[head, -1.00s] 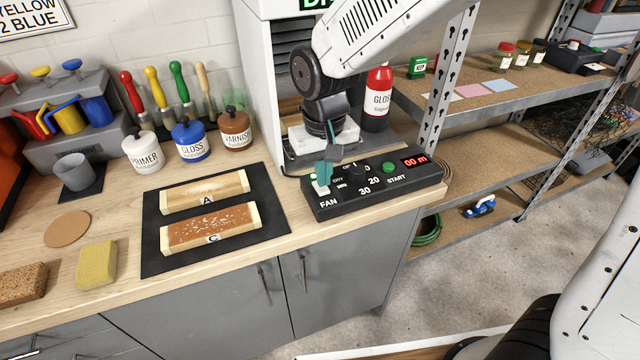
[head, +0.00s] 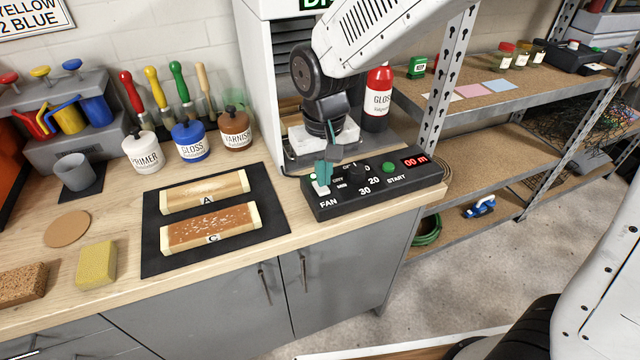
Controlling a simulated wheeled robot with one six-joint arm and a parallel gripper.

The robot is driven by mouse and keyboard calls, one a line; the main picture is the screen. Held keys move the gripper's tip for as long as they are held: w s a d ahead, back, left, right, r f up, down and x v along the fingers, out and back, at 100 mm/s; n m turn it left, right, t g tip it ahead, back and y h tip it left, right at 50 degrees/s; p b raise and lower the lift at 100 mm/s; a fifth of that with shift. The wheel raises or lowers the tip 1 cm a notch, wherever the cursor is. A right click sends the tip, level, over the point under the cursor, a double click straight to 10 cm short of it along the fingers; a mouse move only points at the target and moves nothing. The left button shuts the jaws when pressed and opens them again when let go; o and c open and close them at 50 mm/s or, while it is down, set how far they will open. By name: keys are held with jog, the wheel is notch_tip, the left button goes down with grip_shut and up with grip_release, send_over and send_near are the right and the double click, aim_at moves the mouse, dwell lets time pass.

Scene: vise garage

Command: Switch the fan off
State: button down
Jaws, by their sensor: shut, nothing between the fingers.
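The black control panel (head: 410,186) sits at the right end of the workbench, in front of the white cabinet. The white fan switch (head: 320,187) is at its left end, above the word FAN. A dial with numbers, a green START button (head: 389,167) and a red display (head: 415,161) are further right on it. My gripper (head: 322,178) is shut and empty, pointing down, with its teal fingertips right at the fan switch. I cannot tell whether they touch it. The fingers hide part of the switch and the panel's upper left, so the switch position is unclear.
The white cabinet (head: 262,85) stands just behind the panel. A red gloss can (head: 377,98) is behind it to the right. A metal shelf post (head: 449,70) rises close to my arm. A black mat (head: 160,256) with two painted blocks lies left of the panel.

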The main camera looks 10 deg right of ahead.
aim_at(323, 190)
jog(key=shift+f, duration=0.95)
dwell(0.7)
jog(key=shift+r, duration=3.5)
jog(key=s+d+r+m, duration=0.1)
jog(key=s+d+r, duration=0.2)
jog(key=s+d, duration=0.6)
jog(key=s+d+r+m+t, duration=0.1)
jog(key=s+d+r, duration=0.3)
jog(key=s+d, duration=0.6)
jog(key=shift+s+d+m, duration=0.3)
jog(key=shift+d+m, duration=0.3)
jog(key=shift+d, duration=0.3)
